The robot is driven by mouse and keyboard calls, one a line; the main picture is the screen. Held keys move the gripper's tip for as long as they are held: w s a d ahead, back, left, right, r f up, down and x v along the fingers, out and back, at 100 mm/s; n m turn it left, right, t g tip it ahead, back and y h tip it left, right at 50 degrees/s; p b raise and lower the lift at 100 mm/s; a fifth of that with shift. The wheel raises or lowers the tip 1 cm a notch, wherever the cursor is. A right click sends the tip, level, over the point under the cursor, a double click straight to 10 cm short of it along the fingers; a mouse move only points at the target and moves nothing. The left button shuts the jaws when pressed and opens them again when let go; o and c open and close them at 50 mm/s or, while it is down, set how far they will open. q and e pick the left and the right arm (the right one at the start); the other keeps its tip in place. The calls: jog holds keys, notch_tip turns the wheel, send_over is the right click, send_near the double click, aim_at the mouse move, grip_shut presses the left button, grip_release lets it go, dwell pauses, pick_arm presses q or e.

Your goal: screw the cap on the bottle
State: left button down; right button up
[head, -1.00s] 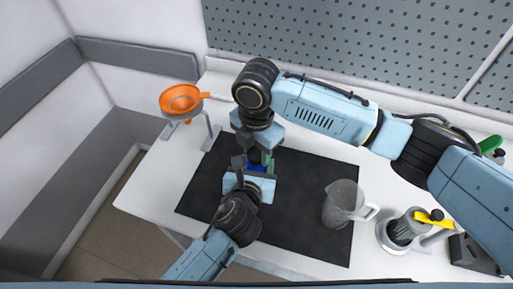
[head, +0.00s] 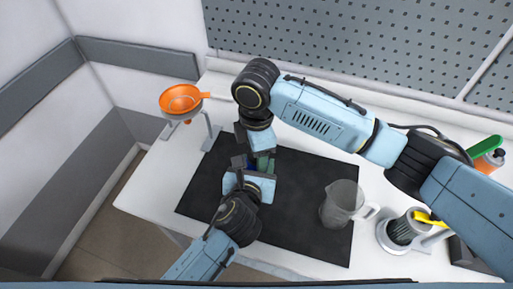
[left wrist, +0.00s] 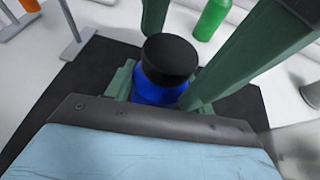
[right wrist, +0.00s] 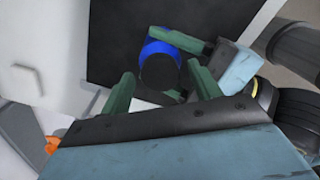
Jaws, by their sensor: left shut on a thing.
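The blue bottle (left wrist: 155,94) stands upright with the black cap (left wrist: 170,55) sitting on its top. I cannot tell how tight the cap is. My left gripper (right wrist: 180,70) is shut on the bottle below the cap. My right gripper (right wrist: 163,88) is above, its two green fingers spread on either side of the cap (right wrist: 160,73) with gaps between. In the head view the bottle (head: 251,163) is mostly hidden by my two grippers.
A clear jug (head: 341,205) stands right of the bottle on the black mat (head: 300,220). An orange funnel (head: 180,100) on a stand is at the back left. A cup with a yellow-handled tool (head: 402,230) and green and orange bottles (head: 490,158) are at the right.

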jog(key=shift+r, duration=2.3)
notch_tip(320, 180, up, 2)
jog(key=n, duration=0.3)
jog(key=shift+w+a, duration=0.15)
jog(key=r+n, duration=0.1)
jog(key=n, duration=0.2)
jog(key=shift+r, duration=0.2)
jog(key=shift+n, duration=0.3)
jog(key=shift+f, duration=0.1)
jog(key=shift+f, duration=3.95)
